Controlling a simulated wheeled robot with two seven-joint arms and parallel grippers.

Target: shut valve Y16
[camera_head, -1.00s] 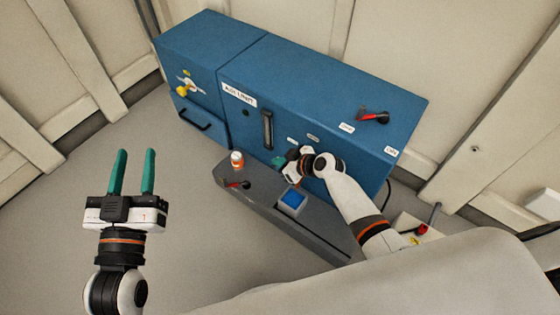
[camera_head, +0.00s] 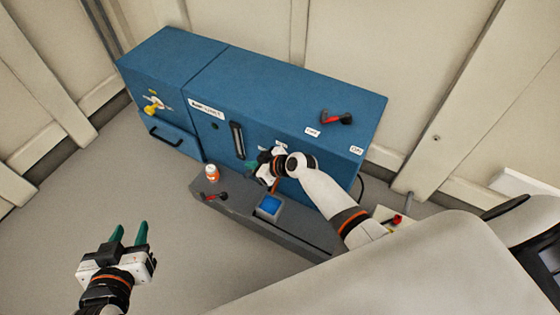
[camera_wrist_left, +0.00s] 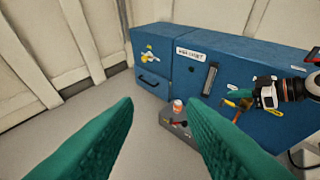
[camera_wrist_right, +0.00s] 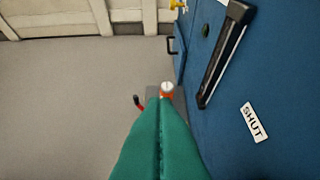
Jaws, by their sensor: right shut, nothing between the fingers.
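On the front of the blue cabinet (camera_head: 270,95) an orange lever (camera_head: 275,185) hangs just below my right gripper; it also shows in the left wrist view (camera_wrist_left: 241,108). I cannot read a Y16 tag on any valve. My right gripper (camera_head: 251,166) is shut and empty, close to the cabinet front, apart from the lever as far as I can see. In the right wrist view its green fingers (camera_wrist_right: 160,110) are together, left of a SHUT label (camera_wrist_right: 254,122). My left gripper (camera_head: 130,234) is open and empty over the floor at lower left.
The low grey bench (camera_head: 235,207) carries an orange-white bottle (camera_head: 211,172), a red lever (camera_head: 214,196) and a blue-topped box (camera_head: 268,206). The floor at left is clear.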

